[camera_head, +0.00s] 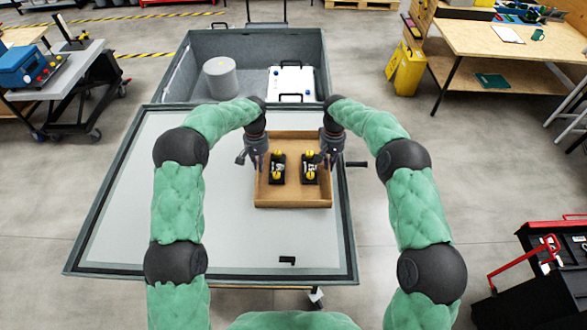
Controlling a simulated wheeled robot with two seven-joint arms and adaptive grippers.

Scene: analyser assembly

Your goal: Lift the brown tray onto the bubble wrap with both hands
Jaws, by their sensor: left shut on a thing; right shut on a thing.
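The brown tray (292,198) is on or just above the light grey table top; I cannot tell whether it touches. Two black parts with yellow knobs, a left one (278,168) and a right one (310,168), lie in it. My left gripper (259,166) is shut on the tray's left wall. My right gripper (325,163) is shut on the tray's right wall. The fingertips are small and partly hidden against the tray. I cannot make out any bubble wrap for certain; the pale table surface (180,200) has no clear bubble texture.
Behind the table stands a grey open case (318,60) holding a grey cylinder (220,78) and a white box (291,82). A small black item (287,260) lies near the table's front edge. The table is clear left of the tray. A red-handled toolbox (545,265) stands at right.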

